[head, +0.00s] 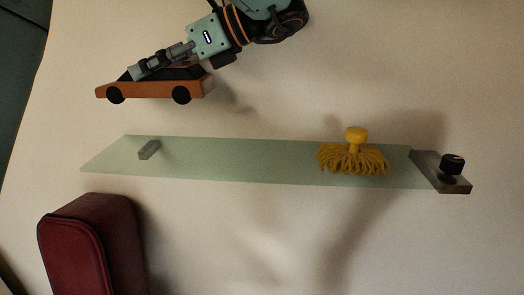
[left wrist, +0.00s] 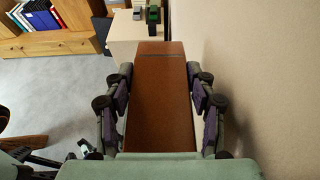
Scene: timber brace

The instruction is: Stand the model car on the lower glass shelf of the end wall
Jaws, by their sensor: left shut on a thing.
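The model car (head: 150,90) has an orange-brown body, a dark cabin and black wheels. My left gripper (head: 152,66) is shut on its upper part and holds it roughly level, wheels down, in front of the wall. The car hangs above the left part of a glass shelf (head: 240,160), with a clear gap between them. In the left wrist view the car's brown body (left wrist: 160,95) lies between the two fingers. Only one glass shelf shows, so I cannot tell from these frames whether it is the lower one. My right gripper is not in view.
The shelf's middle is bare. A dark red case (head: 95,240) stands below left.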

